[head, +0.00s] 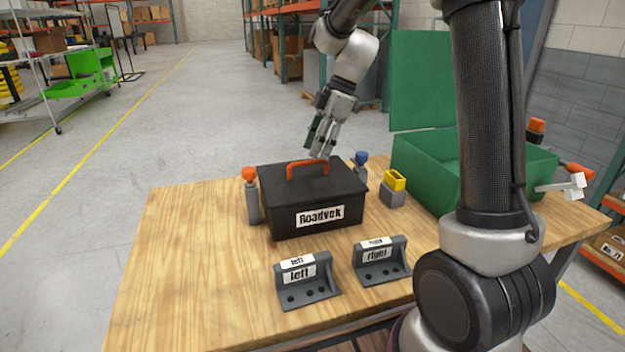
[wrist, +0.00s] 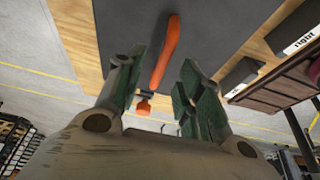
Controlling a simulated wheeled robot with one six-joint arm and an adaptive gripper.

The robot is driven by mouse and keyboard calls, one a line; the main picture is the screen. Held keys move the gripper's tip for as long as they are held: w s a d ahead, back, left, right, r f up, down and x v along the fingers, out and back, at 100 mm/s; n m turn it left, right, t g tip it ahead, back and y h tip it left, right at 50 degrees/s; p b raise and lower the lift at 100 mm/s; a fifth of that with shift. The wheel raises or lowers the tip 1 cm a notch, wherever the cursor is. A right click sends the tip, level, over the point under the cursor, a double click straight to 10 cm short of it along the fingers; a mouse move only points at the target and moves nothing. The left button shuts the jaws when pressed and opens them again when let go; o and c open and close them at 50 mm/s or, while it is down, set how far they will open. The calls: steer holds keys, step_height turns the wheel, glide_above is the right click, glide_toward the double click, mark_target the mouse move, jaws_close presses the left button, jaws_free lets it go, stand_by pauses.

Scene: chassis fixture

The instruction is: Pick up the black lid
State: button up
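The black lid (head: 275,174) lies on top of a black box (head: 285,218) labelled "Roadvek" on the wooden table. An orange handle (head: 308,169) arches up from the lid. In the wrist view the lid (wrist: 210,25) is a dark surface and the handle (wrist: 166,50) runs between and beyond the fingers. My gripper (head: 322,152) points down just above the handle. In the wrist view my gripper (wrist: 155,85) has its green-padded fingers apart, one on each side of the handle's line. I cannot tell whether the fingertips reach down to the handle's level.
An orange-topped post (head: 252,196) and a blue-topped post (head: 361,163) stand beside the box. Brackets marked left (head: 308,280) and right (head: 381,261) sit in front. A yellow-topped block (head: 393,188) and an open green case (head: 419,165) stand to the right. The table's left side is clear.

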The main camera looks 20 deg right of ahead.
mark_target(308, 163)
steer(key=x, duration=0.5)
steer(key=shift+s+a+f, duration=0.1)
steer(key=shift+s+a, duration=0.05)
steer(key=shift+a, duration=0.25)
jaws_close()
